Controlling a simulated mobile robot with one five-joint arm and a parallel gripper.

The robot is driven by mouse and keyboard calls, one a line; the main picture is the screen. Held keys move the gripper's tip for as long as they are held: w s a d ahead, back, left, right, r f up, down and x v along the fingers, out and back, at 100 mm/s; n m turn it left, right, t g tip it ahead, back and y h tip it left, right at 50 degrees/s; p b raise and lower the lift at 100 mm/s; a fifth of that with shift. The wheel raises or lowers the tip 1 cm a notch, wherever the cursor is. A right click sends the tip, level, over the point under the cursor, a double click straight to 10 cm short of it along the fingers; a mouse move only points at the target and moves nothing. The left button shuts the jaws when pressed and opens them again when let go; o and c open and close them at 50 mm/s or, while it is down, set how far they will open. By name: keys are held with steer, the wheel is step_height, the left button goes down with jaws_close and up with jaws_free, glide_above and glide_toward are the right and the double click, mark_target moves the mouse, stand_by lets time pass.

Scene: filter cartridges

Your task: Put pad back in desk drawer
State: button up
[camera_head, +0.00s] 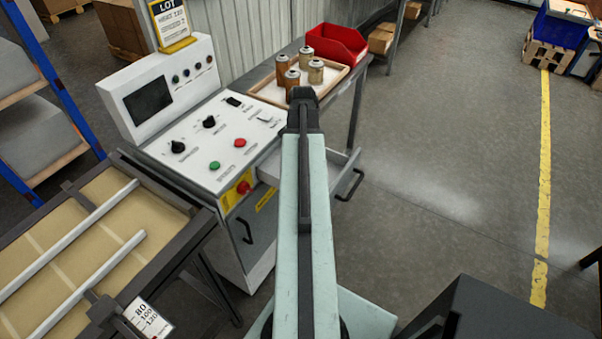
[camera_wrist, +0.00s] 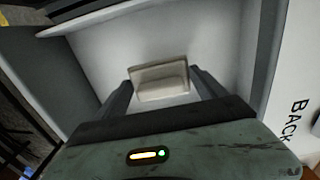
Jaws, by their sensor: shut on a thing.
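The pad (camera_wrist: 160,88) is a small pale beige block in the middle of the wrist view. My gripper (camera_wrist: 160,77) is shut on it, with one dark finger at each side. The pad is over the pale floor of the open desk drawer (camera_wrist: 220,45); I cannot tell whether it touches that floor. In the head view the drawer (camera_head: 343,160) sticks out from the right side of the console desk, and my arm hides the pad, the gripper and part of the drawer.
The console (camera_head: 205,150) with knobs and buttons stands left of my arm. Behind it, a tray (camera_head: 262,91) holds several cartridges beside a red bin (camera_head: 336,44). A framed bench (camera_head: 150,185) stands at the left.

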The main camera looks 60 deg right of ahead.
steer(key=shift+f+b, duration=1.95)
steer(key=shift+b, duration=0.05)
steer(key=o, duration=1.1)
steer(key=shift+r, duration=0.1)
step_height(320, 180, up, 13)
steer(key=p, duration=1.2)
steer(key=shift+f+p, duration=0.2)
steer(key=shift+p, duration=0.2)
steer(key=shift+f, duration=0.15)
